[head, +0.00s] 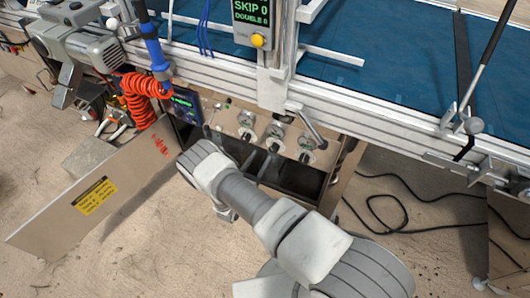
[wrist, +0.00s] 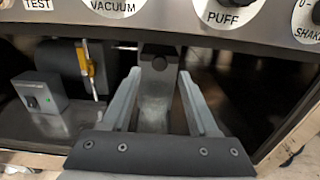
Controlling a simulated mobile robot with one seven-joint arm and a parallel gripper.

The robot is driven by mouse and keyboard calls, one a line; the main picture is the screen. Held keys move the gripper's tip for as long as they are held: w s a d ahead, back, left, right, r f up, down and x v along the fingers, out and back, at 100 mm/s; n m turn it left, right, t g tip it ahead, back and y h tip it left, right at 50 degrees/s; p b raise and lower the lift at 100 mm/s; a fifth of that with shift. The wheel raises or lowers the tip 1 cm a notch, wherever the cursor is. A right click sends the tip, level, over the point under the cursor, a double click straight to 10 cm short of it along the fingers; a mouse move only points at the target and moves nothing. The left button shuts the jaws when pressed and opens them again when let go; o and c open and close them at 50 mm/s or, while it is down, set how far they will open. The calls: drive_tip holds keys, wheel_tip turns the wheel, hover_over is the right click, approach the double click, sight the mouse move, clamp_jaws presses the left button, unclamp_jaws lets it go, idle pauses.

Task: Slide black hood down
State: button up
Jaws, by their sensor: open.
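I cannot pick out a black hood for certain in either view. In the wrist view my gripper (wrist: 160,73) is open, its two grey fingers pointing into an open cabinet below a control panel (wrist: 185,22). A grey upright post (wrist: 155,103) with a dark top block (wrist: 158,62) shows between the fingers. I cannot tell whether they touch it, nor whether this block is the hood. In the head view my arm hides most of the gripper in front of the cabinet (head: 312,180).
An open panel door (head: 130,190) with a yellow label sticks out left. A red coiled hose (head: 140,100) hangs above it. A black cable (head: 410,195) lies on the floor at right.

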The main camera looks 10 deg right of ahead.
drive_tip(key=shift+b+x, duration=0.45)
drive_tip(key=shift+x, duration=1.95)
clamp_jaws()
